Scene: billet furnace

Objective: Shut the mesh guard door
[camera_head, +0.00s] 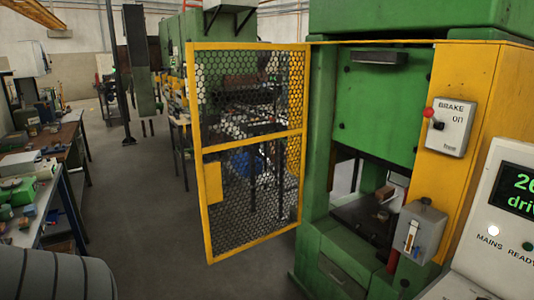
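The mesh guard door (255,143) has a yellow frame with dark mesh in an upper and a lower panel. It stands open, swung out to the left of the green press (382,100). Its right edge is beside the press's left post, and its free edge is on the left. A yellow plate (214,182) sits on the free edge at mid-height. The press opening is uncovered, and a brownish block (384,193) lies inside it. Neither of my grippers shows in this view.
A BRAKE box (450,126) with a red knob and a grey switch box (420,232) are on the press's yellow right side. A lit control panel (500,220) stands at the right. Cluttered benches (62,212) line the left. The floor (150,220) left of the door is clear.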

